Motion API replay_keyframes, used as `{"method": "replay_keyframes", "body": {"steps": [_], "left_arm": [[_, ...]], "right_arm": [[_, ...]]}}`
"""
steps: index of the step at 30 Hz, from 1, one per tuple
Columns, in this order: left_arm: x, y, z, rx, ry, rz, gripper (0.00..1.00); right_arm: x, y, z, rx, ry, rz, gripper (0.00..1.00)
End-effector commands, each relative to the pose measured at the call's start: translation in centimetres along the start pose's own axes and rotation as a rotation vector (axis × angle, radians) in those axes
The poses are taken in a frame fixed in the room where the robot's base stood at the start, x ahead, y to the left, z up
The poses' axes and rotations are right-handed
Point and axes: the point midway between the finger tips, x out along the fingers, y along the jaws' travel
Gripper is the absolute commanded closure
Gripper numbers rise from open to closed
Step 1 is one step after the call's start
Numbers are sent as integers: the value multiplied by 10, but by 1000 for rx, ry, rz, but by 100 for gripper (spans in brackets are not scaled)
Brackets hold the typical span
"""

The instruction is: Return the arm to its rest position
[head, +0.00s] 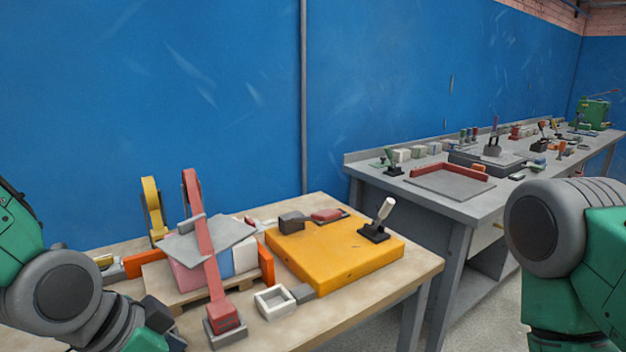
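My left arm (62,290) comes in at the lower left, with its grey joint beside the front of the wooden workbench (370,300). Its far end runs down to the bottom edge of the head view, and no gripper fingers show there. My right arm (545,230) stands at the right side, bent downward, its grey joint in front of the farther bench. Its lower part leaves the picture, so the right gripper is hidden. I cannot tell whether either hand holds anything.
On the near bench are a red lever clamp (205,250), a yellow clamp (152,208), a grey plate (210,238), a thick yellow panel (340,260) with a white-handled toggle (378,222), and a small white frame (274,302). A grey bench (440,205) with tools stands behind right.

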Motion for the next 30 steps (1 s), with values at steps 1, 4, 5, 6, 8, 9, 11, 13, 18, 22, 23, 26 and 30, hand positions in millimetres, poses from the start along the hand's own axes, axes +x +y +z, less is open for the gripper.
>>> {"method": "replay_keyframes", "body": {"steps": [1, 4, 5, 6, 8, 9, 11, 13, 18, 22, 23, 26, 30], "left_arm": [[8, 0, 7, -27, -13, 3, 38], [21, 0, 21, -83, -35, 3, 38], [26, 1, 26, -101, -43, 3, 38], [32, 1, 34, -127, -53, 2, 38], [42, 2, 46, -171, -71, 1, 38], [49, 3, 55, -202, -85, -1, 38], [60, 4, 68, -250, -107, -5, 38], [74, 6, 88, -310, -136, -11, 38], [113, 20, 156, -489, -238, -48, 38], [137, 40, 224, -637, -329, -104, 38], [140, 44, 237, -663, -346, -118, 38], [147, 58, 273, -730, -391, -155, 38], [150, 68, 301, -778, -421, -188, 38]], "right_arm": [[0, 0, 0, 1, 1, 0, 60], [0, 0, 0, 1, 1, 0, 60], [0, 0, 0, 1, 1, 0, 60], [0, 0, 0, 1, 1, 0, 60], [0, 0, 0, 1, 1, 1, 60], [0, 0, 0, 1, 0, 0, 60], [0, 0, 0, 1, 0, 1, 60], [0, 0, 0, 1, 0, 0, 60], [0, 0, 0, 1, 0, 0, 60], [0, 0, 0, 1, 0, 0, 60], [0, 0, 0, 1, 0, 0, 60], [0, 0, 0, 1, 0, 0, 60], [0, 0, 0, 1, 0, 0, 60]]}}
